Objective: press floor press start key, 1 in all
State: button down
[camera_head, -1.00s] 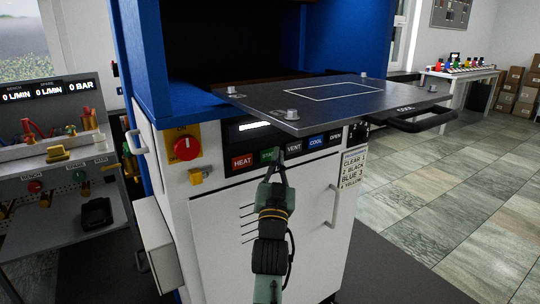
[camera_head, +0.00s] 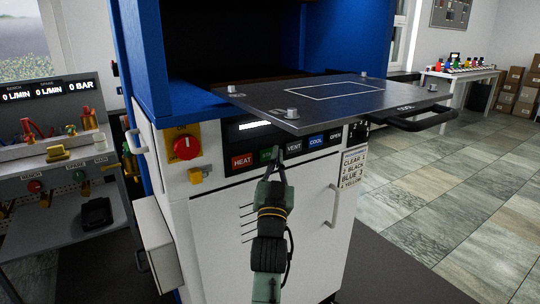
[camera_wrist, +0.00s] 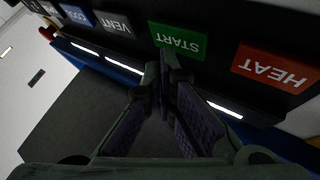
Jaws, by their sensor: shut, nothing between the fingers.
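The floor press (camera_head: 270,210) has a row of keys on its front panel. The green START key (camera_head: 268,155) sits between HEAT and VENT, partly covered by my gripper. My gripper (camera_head: 276,156) is shut and empty. In the wrist view its fingertips (camera_wrist: 166,66) lie just at the lettered edge of the START key, left of HEAT. I cannot tell whether they touch the key.
HEAT (camera_head: 242,161), VENT (camera_head: 293,147), COOL (camera_head: 316,141) and OPEN keys are close by. A metal plate (camera_head: 335,100) with a black handle juts out above the panel. A red rotary knob (camera_head: 186,147) is at left. Open floor lies right.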

jog(key=shift+w+a, duration=0.15)
jog(key=shift+w, duration=0.05)
jog(key=shift+w+a, duration=0.2)
jog(key=shift+w, duration=0.1)
dwell(0.8)
jog(key=shift+s+d, duration=0.45)
jog(key=shift+s, duration=0.2)
jog(key=s+d, duration=0.1)
jog(key=s, duration=0.1)
jog(key=s+d, duration=0.2)
dwell(0.6)
jog(key=shift+a, duration=0.1)
dwell(0.4)
